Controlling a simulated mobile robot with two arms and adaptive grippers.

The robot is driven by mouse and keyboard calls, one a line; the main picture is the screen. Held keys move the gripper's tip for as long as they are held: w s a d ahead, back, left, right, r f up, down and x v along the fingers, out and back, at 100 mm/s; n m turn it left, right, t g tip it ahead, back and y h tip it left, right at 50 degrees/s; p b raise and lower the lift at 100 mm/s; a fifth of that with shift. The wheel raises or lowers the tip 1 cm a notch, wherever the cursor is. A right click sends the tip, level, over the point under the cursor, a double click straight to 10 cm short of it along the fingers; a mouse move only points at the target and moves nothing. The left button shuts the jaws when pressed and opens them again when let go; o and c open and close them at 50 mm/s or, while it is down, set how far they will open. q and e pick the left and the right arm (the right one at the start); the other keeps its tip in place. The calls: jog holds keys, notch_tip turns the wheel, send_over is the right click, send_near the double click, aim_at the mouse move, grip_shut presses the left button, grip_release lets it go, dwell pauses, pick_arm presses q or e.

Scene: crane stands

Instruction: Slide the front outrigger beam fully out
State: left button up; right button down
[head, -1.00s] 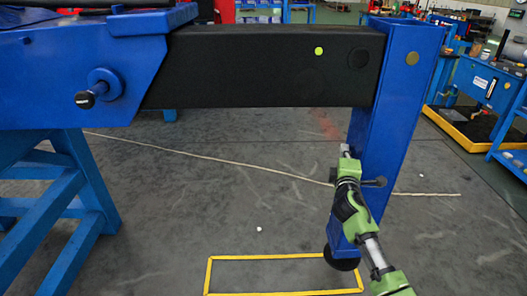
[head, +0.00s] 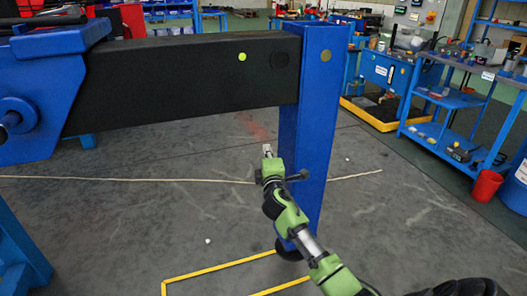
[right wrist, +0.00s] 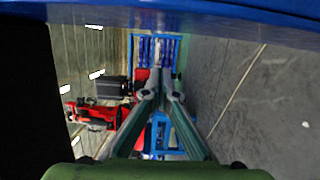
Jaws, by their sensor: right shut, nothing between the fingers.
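The black outrigger beam (head: 180,82) sticks out to the right from the blue housing (head: 30,100). It bears a yellow-green dot near its outer end. A blue upright leg (head: 318,120) stands at that end, with a dark round foot (head: 290,254) at its bottom. A small dark handle (head: 299,175) shows at the leg's side. My right gripper (head: 267,151) is shut and empty, in front of the leg's left side below the beam; I cannot tell whether it touches the leg. Its fingers (right wrist: 161,85) also show in the right wrist view, below a blue surface. My left gripper is out of view.
A yellow floor outline (head: 220,266) lies near the foot. A pale rope or line (head: 130,179) crosses the floor behind the leg. Blue workbenches (head: 440,140) and a red bin (head: 487,185) stand at the right. The floor between leg and benches is clear.

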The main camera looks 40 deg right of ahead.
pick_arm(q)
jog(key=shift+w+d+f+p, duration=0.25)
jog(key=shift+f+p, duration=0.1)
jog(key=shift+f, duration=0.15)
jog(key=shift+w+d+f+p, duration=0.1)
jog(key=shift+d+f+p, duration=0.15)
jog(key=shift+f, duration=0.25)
pick_arm(e)
jog(key=v, duration=0.9)
